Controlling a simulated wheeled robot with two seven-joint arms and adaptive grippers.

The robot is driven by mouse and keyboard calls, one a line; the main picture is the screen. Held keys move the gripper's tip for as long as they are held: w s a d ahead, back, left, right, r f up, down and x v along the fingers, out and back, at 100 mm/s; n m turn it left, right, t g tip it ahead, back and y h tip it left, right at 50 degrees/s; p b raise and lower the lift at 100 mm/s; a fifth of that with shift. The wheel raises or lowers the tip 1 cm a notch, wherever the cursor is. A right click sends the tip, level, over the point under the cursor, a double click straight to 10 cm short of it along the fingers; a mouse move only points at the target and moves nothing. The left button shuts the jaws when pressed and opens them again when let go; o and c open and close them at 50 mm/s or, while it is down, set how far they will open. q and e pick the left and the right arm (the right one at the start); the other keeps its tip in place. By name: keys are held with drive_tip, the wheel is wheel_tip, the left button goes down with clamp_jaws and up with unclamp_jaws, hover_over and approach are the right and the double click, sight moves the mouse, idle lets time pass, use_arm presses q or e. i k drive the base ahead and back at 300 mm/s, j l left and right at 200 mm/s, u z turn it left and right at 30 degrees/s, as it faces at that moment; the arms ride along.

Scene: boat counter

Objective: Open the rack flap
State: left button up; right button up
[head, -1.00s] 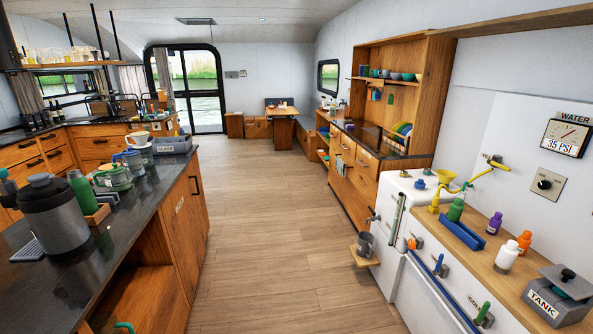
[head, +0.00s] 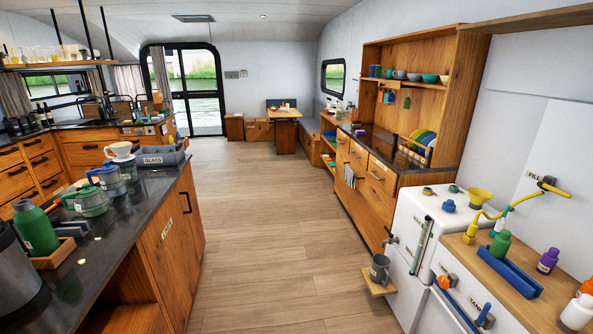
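A rack with several coloured plates (head: 424,138) stands on the dark counter at the right, beneath the open wooden shelf unit (head: 455,90). The plates stand on edge in it. It is small in the head view, and I cannot tell a flap on it or whether one is open or shut. Neither of my grippers shows in the head view.
The wooden floor (head: 265,225) ahead is clear between two counters. The left counter (head: 135,215) holds a green bottle (head: 35,228), a teapot (head: 88,200) and a grey GLASS bin (head: 162,158). At right, a small shelf with a grey mug (head: 380,268) juts out beside the white cabinet (head: 432,212).

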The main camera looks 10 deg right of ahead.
sight(392, 84)
drive_tip(key=i+z, duration=0.2)
drive_tip(key=i, duration=0.6)
drive_tip(key=i+j+z, duration=0.15)
drive_tip(key=i, duration=0.65)
drive_tip(key=i+j+z, duration=0.1)
drive_tip(key=i+z, duration=0.35)
drive_tip(key=i, duration=0.4)
drive_tip(key=i+z, duration=0.35)
drive_tip(key=i+j+z, duration=0.15)
drive_tip(key=i+z, duration=0.2)
drive_tip(key=i, duration=0.2)
